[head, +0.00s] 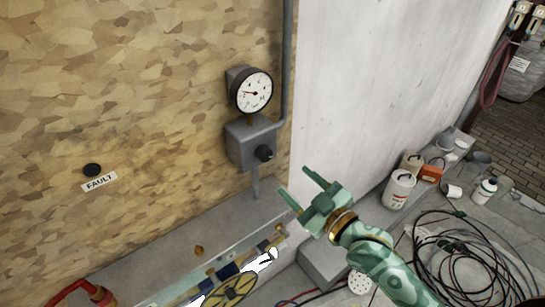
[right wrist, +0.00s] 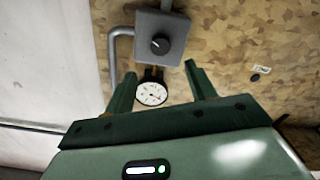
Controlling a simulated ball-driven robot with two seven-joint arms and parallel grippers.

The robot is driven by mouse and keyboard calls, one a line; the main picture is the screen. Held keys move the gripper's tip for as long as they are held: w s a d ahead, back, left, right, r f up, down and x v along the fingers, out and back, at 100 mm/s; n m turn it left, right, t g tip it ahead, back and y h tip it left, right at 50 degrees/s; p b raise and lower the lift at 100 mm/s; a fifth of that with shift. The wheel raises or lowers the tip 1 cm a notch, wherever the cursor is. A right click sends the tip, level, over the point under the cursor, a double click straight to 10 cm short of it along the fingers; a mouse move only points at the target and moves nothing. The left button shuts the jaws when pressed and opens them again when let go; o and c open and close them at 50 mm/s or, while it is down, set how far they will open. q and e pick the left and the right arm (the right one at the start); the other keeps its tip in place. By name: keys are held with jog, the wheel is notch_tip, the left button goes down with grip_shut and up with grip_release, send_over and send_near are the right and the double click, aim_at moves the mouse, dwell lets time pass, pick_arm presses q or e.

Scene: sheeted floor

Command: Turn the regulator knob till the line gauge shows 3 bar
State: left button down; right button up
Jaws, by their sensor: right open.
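The line gauge (head: 254,93) is a round white dial with a black rim on the chipboard wall. Its short red needle points to the left in the head view; the numerals are too small to read. Below it a grey regulator box (head: 247,142) carries a dark round knob (head: 264,153) on its front. My right gripper (head: 297,183) is open and empty, below and right of the knob, apart from it. In the right wrist view the knob (right wrist: 160,44) shows beyond the gap between the fingers, and the gauge (right wrist: 152,94) shows between them. My left gripper is not in view.
A grey pipe (head: 287,60) runs up beside the gauge. A black button with a FAULT label (head: 99,182) is at left. Tubs (head: 399,188) and coiled cables (head: 465,255) lie at right.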

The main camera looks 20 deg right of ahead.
aim_at(267, 157)
jog(key=x, duration=1.1)
jog(key=c, duration=1)
jog(key=shift+o, duration=0.2)
jog(key=m+p, duration=0.1)
jog(key=p, duration=0.2)
jog(key=shift+r, duration=0.2)
jog(key=shift+f+m, duration=0.1)
jog(key=shift+m, duration=0.2)
jog(key=shift+f, duration=0.15)
